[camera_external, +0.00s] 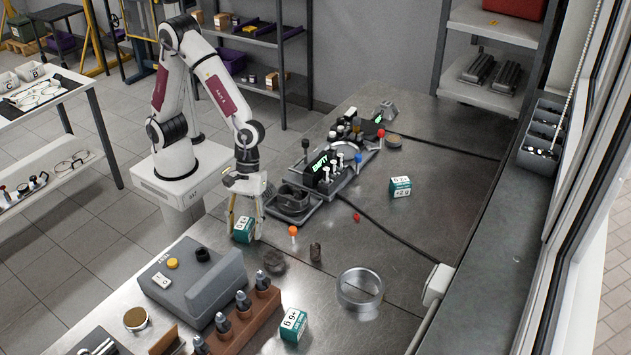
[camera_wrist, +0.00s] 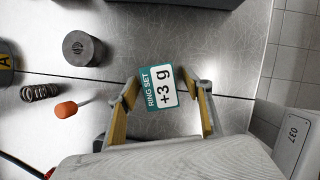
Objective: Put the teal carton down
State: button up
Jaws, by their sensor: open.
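The teal carton (camera_external: 243,229) appears to sit on the metal bench near its left edge, below my gripper (camera_external: 244,235). A gap shows between the carton and the right finger.
An orange-topped pin (camera_external: 292,231), a dark cylinder (camera_wrist: 82,48) and a spring (camera_wrist: 40,92) are nearby. Other teal cartons stand at the right (camera_external: 400,187) and front (camera_external: 293,325).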

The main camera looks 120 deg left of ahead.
aim_at(244, 223)
jog(key=c, duration=1.3)
jog(key=shift+r, duration=0.1)
jog(key=shift+r, duration=4.95)
